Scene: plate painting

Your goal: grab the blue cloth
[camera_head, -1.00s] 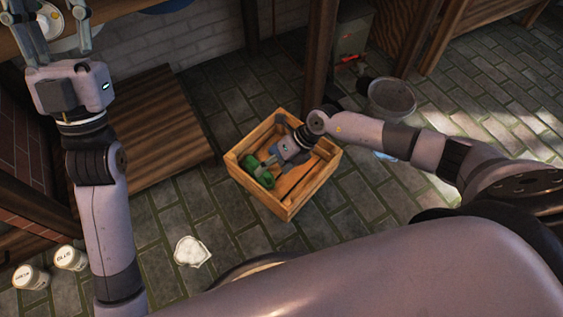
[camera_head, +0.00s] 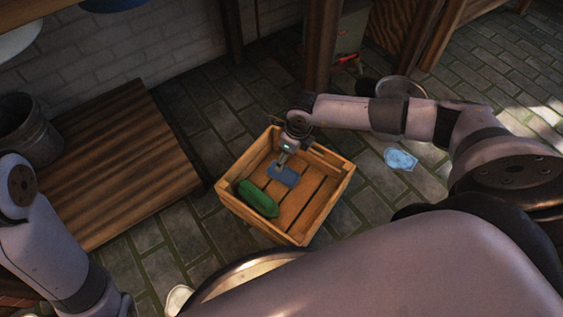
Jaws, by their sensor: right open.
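A flat, dull blue piece (camera_head: 284,176), which looks like a folded cloth, lies in the wooden crate (camera_head: 325,205) on the floor. My right gripper (camera_head: 281,161) is inside the crate, pointing down at the far edge of the blue piece. It is open; I cannot tell whether its fingers touch the blue piece. A green, rounded, long thing (camera_head: 257,199) lies in the crate to the left of the blue piece. My left gripper is out of view; only part of that arm shows at the left.
A light blue crumpled patch (camera_head: 400,159) lies on the paving right of the crate, below my right arm. A wooden platform (camera_head: 125,150) with a dark bucket (camera_head: 27,128) is at the left. A wooden post (camera_head: 320,55) and a grey bucket (camera_head: 402,88) stand behind.

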